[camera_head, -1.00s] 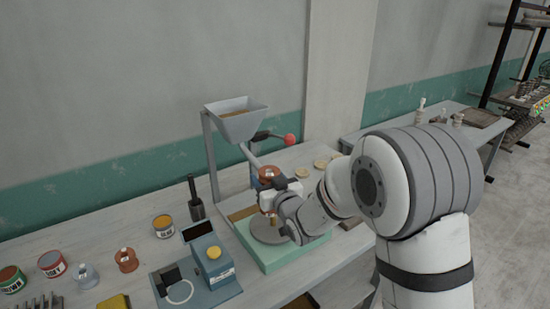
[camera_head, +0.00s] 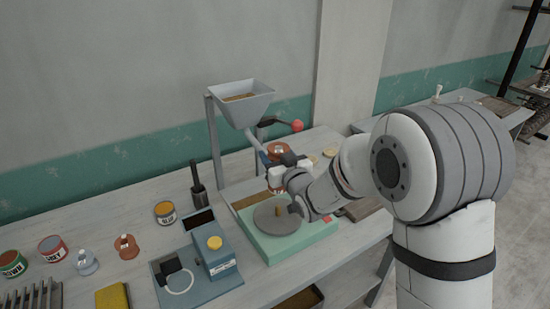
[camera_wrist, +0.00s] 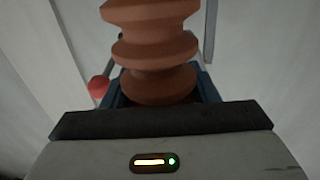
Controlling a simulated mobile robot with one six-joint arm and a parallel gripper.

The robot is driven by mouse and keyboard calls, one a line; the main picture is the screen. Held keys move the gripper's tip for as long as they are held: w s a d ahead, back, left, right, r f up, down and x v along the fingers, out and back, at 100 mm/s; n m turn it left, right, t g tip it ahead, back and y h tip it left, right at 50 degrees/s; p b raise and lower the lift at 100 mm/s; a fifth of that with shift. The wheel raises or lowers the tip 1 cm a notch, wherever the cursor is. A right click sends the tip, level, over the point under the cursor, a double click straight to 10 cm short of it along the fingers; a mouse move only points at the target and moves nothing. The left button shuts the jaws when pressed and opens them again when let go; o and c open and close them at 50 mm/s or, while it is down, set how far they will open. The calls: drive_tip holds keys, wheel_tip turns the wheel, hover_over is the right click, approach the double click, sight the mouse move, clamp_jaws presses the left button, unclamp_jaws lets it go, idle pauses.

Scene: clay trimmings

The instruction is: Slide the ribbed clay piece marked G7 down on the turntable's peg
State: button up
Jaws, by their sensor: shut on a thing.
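My gripper (camera_head: 278,172) is shut on a ribbed, reddish-brown clay piece (camera_head: 279,149). In the wrist view the piece (camera_wrist: 152,45) stands roughly upright with wide rounded ribs; its top is cut off by the frame. No G7 mark is readable. The grey round turntable (camera_head: 268,221) sits on a pale green base (camera_head: 270,252). Its short brownish peg (camera_head: 279,212) stands bare near the disc's middle. In the head view the gripper and piece appear above and behind the peg, clear of it; the exact height and alignment cannot be told.
A grey hopper (camera_head: 243,103) and a red-knobbed lever (camera_head: 297,125) stand close behind the gripper. A blue device with a yellow knob (camera_head: 214,243) is left of the turntable. A smaller orange clay piece (camera_head: 126,247) and several cans stand farther left.

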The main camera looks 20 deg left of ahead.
drive_tip(key=shift+f+b, duration=2.8)
drive_tip(key=shift+b, duration=0.3)
drive_tip(key=shift+b, duration=1.65)
drive_tip(key=shift+f+b, duration=2.5)
drive_tip(key=shift+b, duration=0.3)
drive_tip(key=o, duration=1.5)
drive_tip(key=shift+s+f, duration=0.1)
drive_tip(key=shift+d, duration=0.1)
drive_tip(key=shift+s+d, duration=0.2)
drive_tip(key=shift+s, duration=0.05)
drive_tip(key=b+v, duration=0.1)
drive_tip(key=v, duration=0.6)
